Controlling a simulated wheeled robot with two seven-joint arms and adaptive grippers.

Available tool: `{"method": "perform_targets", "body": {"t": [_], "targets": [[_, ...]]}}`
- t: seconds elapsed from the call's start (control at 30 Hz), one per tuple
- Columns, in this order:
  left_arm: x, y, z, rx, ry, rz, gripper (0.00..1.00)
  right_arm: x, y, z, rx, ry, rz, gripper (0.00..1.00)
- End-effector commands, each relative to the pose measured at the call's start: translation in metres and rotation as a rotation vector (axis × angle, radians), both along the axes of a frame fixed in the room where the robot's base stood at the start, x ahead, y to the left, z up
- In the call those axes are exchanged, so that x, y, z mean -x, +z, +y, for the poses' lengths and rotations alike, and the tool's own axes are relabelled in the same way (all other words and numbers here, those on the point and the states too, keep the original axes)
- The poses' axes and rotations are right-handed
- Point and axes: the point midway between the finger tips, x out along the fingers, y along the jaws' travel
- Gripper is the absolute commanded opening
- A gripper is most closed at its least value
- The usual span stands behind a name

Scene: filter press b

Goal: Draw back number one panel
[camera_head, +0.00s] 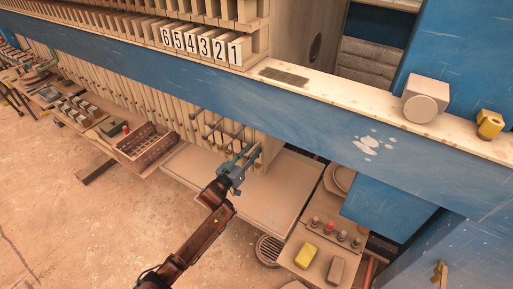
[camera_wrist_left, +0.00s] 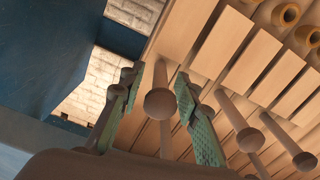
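The number one panel (camera_head: 235,52) is at the right end of the row of beige filter panels, its "1" label above the blue beam. Rods with round knobs stick out from the panels below the beam. My left gripper (camera_head: 246,152) is below the beam at the right end of this row. In the left wrist view, its green-padded fingers (camera_wrist_left: 161,78) are apart, on either side of one round knob (camera_wrist_left: 160,104) and its rod. I cannot tell whether either finger touches it. My right gripper is not in view.
The blue beam (camera_head: 300,100) runs above my left gripper. More knobbed rods (camera_wrist_left: 250,140) stand close to the right finger in the left wrist view.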

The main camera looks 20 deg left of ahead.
Motion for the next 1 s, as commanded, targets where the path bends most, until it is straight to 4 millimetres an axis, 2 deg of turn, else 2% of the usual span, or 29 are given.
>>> {"method": "perform_targets", "body": {"t": [0.1, 0.23, 0.6, 1.0], "targets": [[-0.018, 0.0, -0.003, 0.0, 0.0, 0.001, 0.3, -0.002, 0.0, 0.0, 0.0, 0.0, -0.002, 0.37], [-0.03, -0.001, -0.005, 0.0, 0.0, 0.001, 0.3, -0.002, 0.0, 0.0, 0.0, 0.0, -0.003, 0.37], [-0.035, -0.001, -0.006, 0.0, -0.001, 0.002, 0.3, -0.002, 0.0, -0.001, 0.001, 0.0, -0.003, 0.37], [-0.035, -0.001, -0.005, 0.0, 0.0, 0.002, 0.02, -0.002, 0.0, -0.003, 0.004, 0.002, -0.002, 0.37]]}}
